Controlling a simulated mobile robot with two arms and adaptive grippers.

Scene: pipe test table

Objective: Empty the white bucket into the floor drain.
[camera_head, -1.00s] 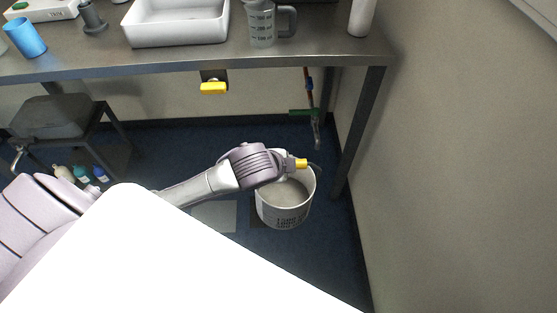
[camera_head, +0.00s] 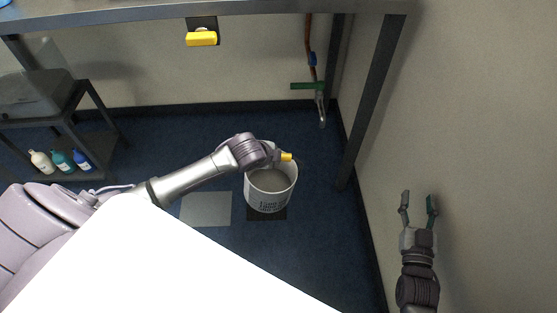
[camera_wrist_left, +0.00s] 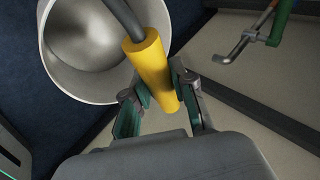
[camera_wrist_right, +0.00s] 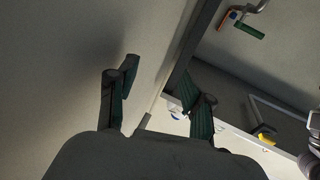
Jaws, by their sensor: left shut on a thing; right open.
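The white bucket (camera_head: 271,194) is upright in the head view, with dark print on its side and a greyish inside. In the left wrist view its open mouth (camera_wrist_left: 85,45) fills the upper left. My left gripper (camera_head: 279,156) is shut on the bucket's yellow handle grip (camera_wrist_left: 150,65), at the rim's upper right. A dark square (camera_head: 280,214) shows on the floor just below the bucket, partly hidden by it. I cannot tell for sure that it is the drain, or whether the bucket touches the floor. My right gripper (camera_head: 419,212) is open and empty by the right wall.
A pale square plate (camera_head: 207,209) lies on the floor left of the bucket. A table leg (camera_head: 371,105) stands to the right. A pipe with a green-handled tap (camera_head: 308,86) hangs behind. Several bottles (camera_head: 62,160) stand on a low shelf at left.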

